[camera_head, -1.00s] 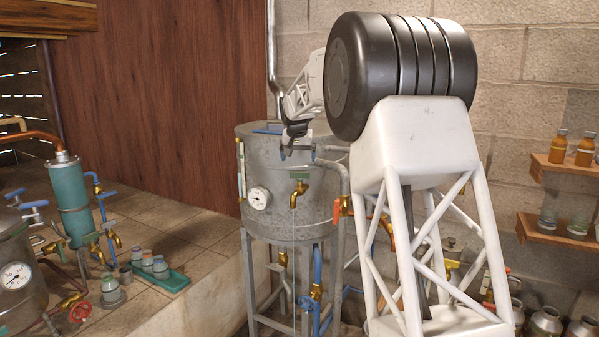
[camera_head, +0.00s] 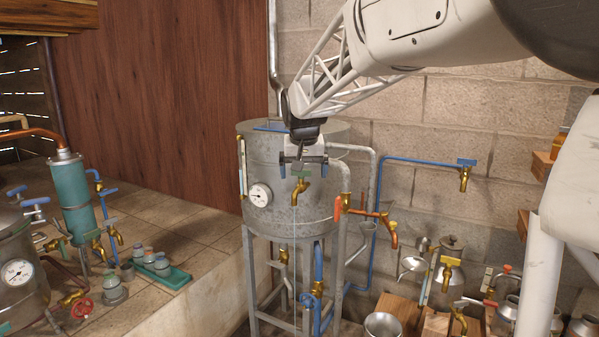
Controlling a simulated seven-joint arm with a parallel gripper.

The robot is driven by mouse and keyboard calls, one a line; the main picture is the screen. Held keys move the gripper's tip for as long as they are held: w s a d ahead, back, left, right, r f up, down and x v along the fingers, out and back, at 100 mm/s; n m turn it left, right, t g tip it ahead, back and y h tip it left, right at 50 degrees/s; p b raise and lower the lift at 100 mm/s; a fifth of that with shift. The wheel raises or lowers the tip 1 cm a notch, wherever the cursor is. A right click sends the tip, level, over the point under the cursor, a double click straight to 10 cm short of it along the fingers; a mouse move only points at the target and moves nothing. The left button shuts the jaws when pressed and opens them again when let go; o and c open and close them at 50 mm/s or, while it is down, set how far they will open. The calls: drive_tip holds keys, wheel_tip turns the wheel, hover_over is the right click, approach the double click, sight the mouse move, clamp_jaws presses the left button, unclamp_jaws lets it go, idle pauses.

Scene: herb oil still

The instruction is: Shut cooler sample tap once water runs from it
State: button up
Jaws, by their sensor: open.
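The grey metal tank (camera_head: 318,218) stands on a leg frame against the block wall, with a round dial on its front.
Pipes and an orange-handled tap (camera_head: 391,235) stand right of the tank. A blue pipe (camera_head: 415,160) with a brass tap runs along the wall. At left are a teal cylinder (camera_head: 75,205) and a green tray (camera_head: 165,279) of small jars. A metal bowl (camera_head: 383,325) sits at lower right.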

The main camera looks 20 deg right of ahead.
drive_tip(key=s+a+f+n, duration=0.1)
drive_tip(key=s+a+f, duration=0.15)
drive_tip(key=s, duration=0.65)
drive_tip(key=s+a+f+n+y, duration=0.1)
drive_tip(key=s+f, duration=0.3)
drive_tip(key=s, duration=0.5)
drive_tip(key=s+a+f, duration=0.2)
drive_tip(key=s+f, duration=0.2)
drive_tip(key=s, duration=0.6)
drive_tip(key=w+d+r+t, duration=0.15)
drive_tip(key=w+t, duration=0.25)
drive_tip(key=w, duration=1.1)
drive_tip(key=w+d+r+t, duration=0.15)
drive_tip(key=w+t, duration=0.35)
drive_tip(key=w, duration=1.1)
drive_tip(key=w+d+f+m+t+h, duration=0.1)
drive_tip(key=w+d+m+t+h, duration=0.1)
drive_tip(key=w, duration=0.8)
drive_tip(key=w+d+f+m+t+h, duration=0.1)
drive_tip(key=w+d+h, duration=0.4)
drive_tip(key=w, duration=0.6)
drive_tip(key=shift+d+f+m+t, duration=0.4)
drive_tip(key=shift+d+f+m, duration=0.1)
drive_tip(key=shift+f, duration=0.1)
drive_tip(key=shift+w, duration=0.2)
